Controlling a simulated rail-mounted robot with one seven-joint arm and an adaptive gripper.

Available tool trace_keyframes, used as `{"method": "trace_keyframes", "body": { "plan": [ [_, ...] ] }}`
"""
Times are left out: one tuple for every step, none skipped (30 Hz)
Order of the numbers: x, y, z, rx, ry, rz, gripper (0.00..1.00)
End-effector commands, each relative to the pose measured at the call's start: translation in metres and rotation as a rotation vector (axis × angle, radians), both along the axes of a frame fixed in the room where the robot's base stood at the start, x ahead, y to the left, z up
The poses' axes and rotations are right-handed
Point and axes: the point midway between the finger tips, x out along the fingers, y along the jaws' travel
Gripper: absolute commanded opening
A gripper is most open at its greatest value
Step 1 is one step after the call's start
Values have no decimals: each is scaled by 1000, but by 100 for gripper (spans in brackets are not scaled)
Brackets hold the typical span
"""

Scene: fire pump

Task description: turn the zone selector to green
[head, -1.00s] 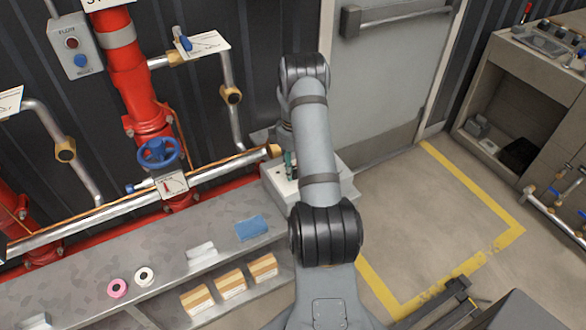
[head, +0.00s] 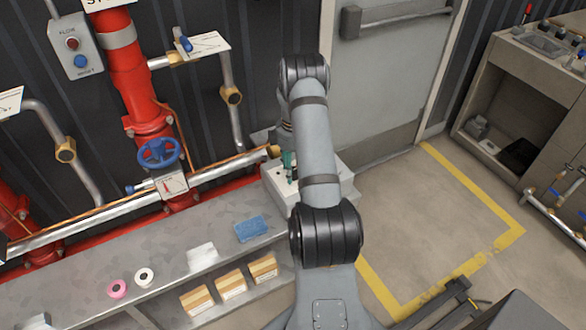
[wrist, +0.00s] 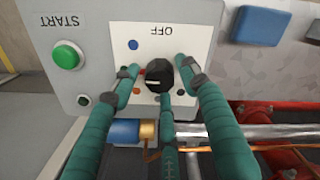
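The zone selector is a black round knob (wrist: 159,74) with a white mark, on a pale panel (wrist: 95,25) seen in the wrist view. My gripper (wrist: 157,72) has teal fingers placed around the knob, left, right and below in the picture. Small gaps show beside the knob, so it looks open. In the head view the control box (head: 275,182) is partly hidden behind my arm, with a little of my gripper (head: 289,162) showing.
A green START button (wrist: 67,56) is left of the knob in the wrist view. A blue sponge (head: 251,228) and tape rolls lie on the grey bench (head: 80,271). A red pipe with a blue handwheel (head: 158,152) stands behind. Open floor (head: 440,210) is at right.

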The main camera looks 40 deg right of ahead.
Motion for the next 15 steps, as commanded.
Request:
{"method": "trace_keyframes", "body": {
  "plan": [
    [0,0,0,1,1,0,49],
    [0,0,0,0,1,-1,50],
    [-1,0,0,0,1,-1,50],
    [-1,0,0,0,1,-1,50],
    [-1,0,0,0,1,-1,50],
    [-1,0,0,1,2,-1,50],
    [-1,0,-1,1,2,-1,50],
    [-1,0,-1,1,2,-1,50],
    [-1,0,0,1,2,-1,50],
    [-1,0,0,1,2,-1,50],
    [-1,0,1,0,1,-1,50],
    [-1,0,3,0,1,-1,50],
    [-1,0,6,0,1,-1,50],
    [-1,0,9,1,1,-1,50],
    [0,-1,15,-1,-1,-1,50]
  ]
}}
